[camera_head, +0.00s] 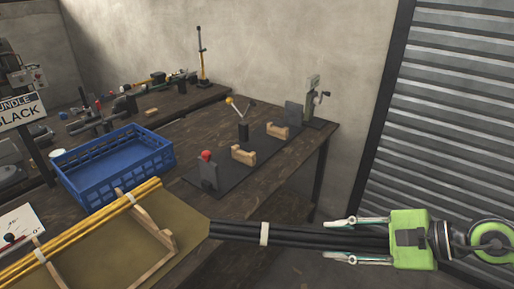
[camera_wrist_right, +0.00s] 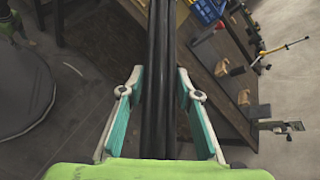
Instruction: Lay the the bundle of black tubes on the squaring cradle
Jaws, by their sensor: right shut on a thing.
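The bundle of black tubes (camera_head: 310,237) is banded with a white tie (camera_head: 264,233). My right gripper (camera_head: 358,239) is shut on its right end and holds it level in front of the table. In the right wrist view the tubes (camera_wrist_right: 159,70) run away between the fingers of the right gripper (camera_wrist_right: 160,110). The squaring cradle seems to be the dark plate (camera_head: 226,176) with two wooden V-blocks (camera_head: 243,155) on the table, behind the bundle. A red-knobbed end stop (camera_head: 208,171) stands at its near end. My left gripper is not in view.
A blue crate (camera_head: 118,166) stands left of the cradle. Yellow tubes (camera_head: 85,230) lie on a wooden rack at the front left, close to the bundle's left end. A small press (camera_head: 313,98) stands at the table's far corner. A shutter (camera_head: 440,120) is at the right.

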